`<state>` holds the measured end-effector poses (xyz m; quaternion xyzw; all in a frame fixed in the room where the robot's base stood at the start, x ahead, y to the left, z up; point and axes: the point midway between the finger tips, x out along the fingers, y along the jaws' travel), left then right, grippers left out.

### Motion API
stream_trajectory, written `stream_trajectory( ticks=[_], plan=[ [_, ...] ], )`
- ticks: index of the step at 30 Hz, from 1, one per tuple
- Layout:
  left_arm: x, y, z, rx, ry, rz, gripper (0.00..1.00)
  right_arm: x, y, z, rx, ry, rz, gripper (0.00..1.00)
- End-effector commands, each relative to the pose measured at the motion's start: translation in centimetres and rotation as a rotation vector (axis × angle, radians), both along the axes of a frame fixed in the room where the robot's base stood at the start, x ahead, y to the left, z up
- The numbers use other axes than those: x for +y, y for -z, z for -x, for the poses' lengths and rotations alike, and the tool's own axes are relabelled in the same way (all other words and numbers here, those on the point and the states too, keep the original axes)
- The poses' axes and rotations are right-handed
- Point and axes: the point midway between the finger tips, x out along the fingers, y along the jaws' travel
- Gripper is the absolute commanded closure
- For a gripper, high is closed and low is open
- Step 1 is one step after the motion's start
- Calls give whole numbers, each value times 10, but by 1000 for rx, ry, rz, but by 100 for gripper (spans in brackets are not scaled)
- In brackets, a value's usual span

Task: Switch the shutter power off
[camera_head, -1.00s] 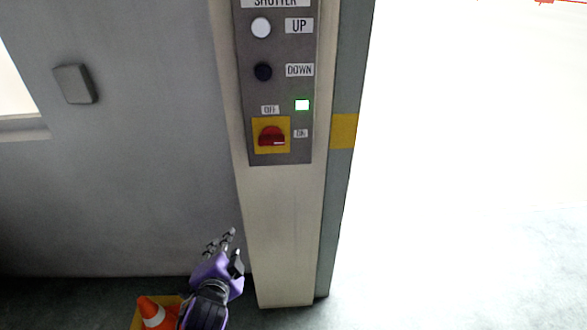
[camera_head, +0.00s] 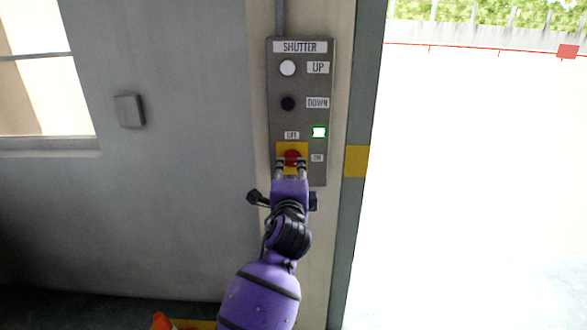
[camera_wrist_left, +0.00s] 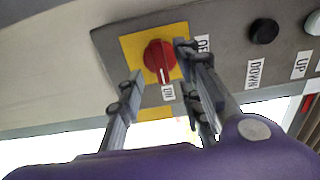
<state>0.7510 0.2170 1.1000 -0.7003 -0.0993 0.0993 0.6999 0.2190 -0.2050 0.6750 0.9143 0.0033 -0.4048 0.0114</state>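The red rotary power switch (camera_head: 292,157) sits on a yellow plate at the bottom of the grey shutter panel (camera_head: 300,88). In the left wrist view the red knob (camera_wrist_left: 159,62) has its white mark pointing at the ON label (camera_wrist_left: 168,92); the OFF label (camera_wrist_left: 203,46) is off to the side. A green lamp (camera_head: 319,132) on the panel is lit. My left gripper (camera_head: 291,168) is open in front of the knob, with its fingers on either side of it. I cannot tell whether they touch it. The right gripper is not in view.
Above the switch are a white UP button (camera_head: 288,68) and a black DOWN button (camera_head: 288,103). A grey wall box (camera_head: 130,111) is to the left. An orange cone (camera_head: 163,321) shows at the bottom. The bright doorway opens to the right.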

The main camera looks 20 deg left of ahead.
Motion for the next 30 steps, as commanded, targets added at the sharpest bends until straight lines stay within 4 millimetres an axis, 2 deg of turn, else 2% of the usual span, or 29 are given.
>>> stream_trajectory(
  ticks=[3,7,18,26,30],
  plan=[
    [5,0,-19,0,1,1,67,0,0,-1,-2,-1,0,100],
    [8,0,-33,-1,2,2,67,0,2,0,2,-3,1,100],
    [11,1,-40,0,2,3,67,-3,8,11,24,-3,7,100],
    [11,1,-40,0,2,3,100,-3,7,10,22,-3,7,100],
    [11,1,-40,0,2,4,100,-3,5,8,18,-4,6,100]
  ],
)
